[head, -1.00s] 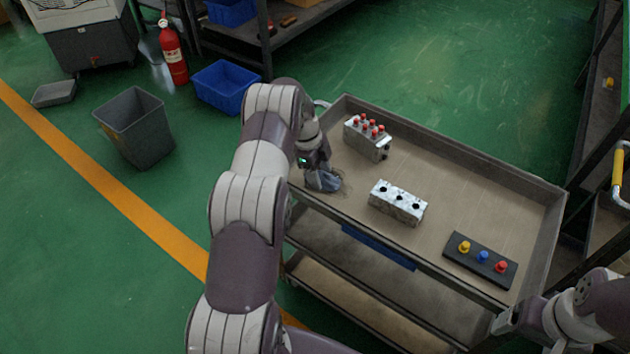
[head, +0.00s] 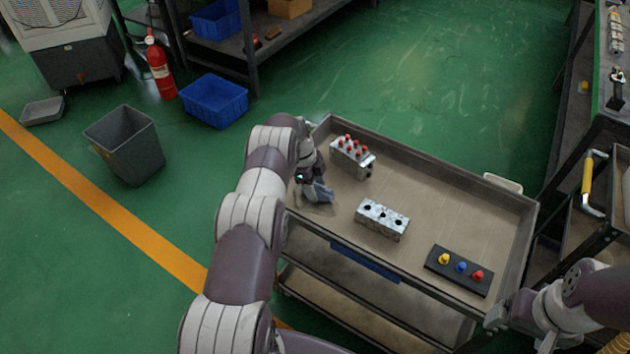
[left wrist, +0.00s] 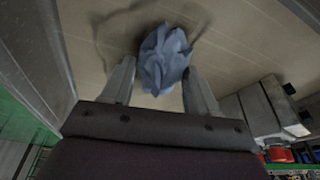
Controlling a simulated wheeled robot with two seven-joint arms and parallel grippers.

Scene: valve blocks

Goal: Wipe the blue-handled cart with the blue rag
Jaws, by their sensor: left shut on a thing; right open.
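The cart (head: 450,205) is a grey trolley with a beige top tray and lower shelves; a blue strip (head: 365,260) shows under its front edge. My left gripper (head: 311,190) is shut on the crumpled blue rag (head: 321,191) at the tray's left end. In the left wrist view, the rag (left wrist: 165,60) sits between the two fingers (left wrist: 160,80), low over the tray surface; whether it touches is hard to tell. A darker patch (head: 318,209) lies beside the rag. My right gripper (head: 496,316) is open and empty by the cart's front right corner.
On the tray are a block with red knobs (head: 352,157), a silver block with dark holes (head: 382,219) and a black plate with yellow, blue and red knobs (head: 459,270). A yellow-handled cart (head: 588,180) stands right. A grey bin (head: 125,145) and blue crate (head: 214,101) stand left.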

